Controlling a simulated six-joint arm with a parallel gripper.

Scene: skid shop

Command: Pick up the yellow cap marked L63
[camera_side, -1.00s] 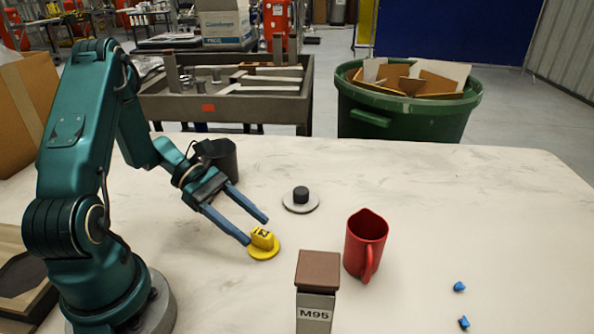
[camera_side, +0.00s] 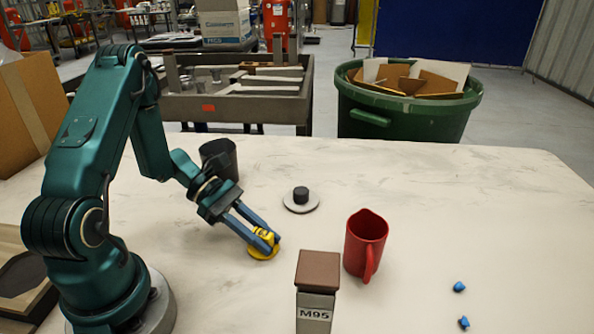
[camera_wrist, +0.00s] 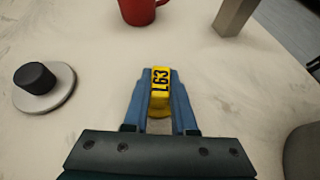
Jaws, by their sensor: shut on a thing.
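The yellow cap (camera_side: 263,252) has a round flange and a raised block on top. It stands on the pale table, left of the red mug in the side view. In the wrist view the yellow cap (camera_wrist: 160,90) shows the black mark L63 on its block. My gripper (camera_side: 266,241) reaches down to it with blue fingers on both sides of the block. In the wrist view my gripper (camera_wrist: 160,84) is shut on the block. The fingers hide part of the flange, which seems to rest on the table.
A red mug (camera_side: 365,242) and a brown-topped post marked M95 (camera_side: 317,290) stand to the right. A black knob on a grey disc (camera_side: 301,198) lies behind. A dark cup (camera_side: 220,158) stands near my wrist. Two blue bits (camera_side: 460,287) lie at right. The table's right side is mostly clear.

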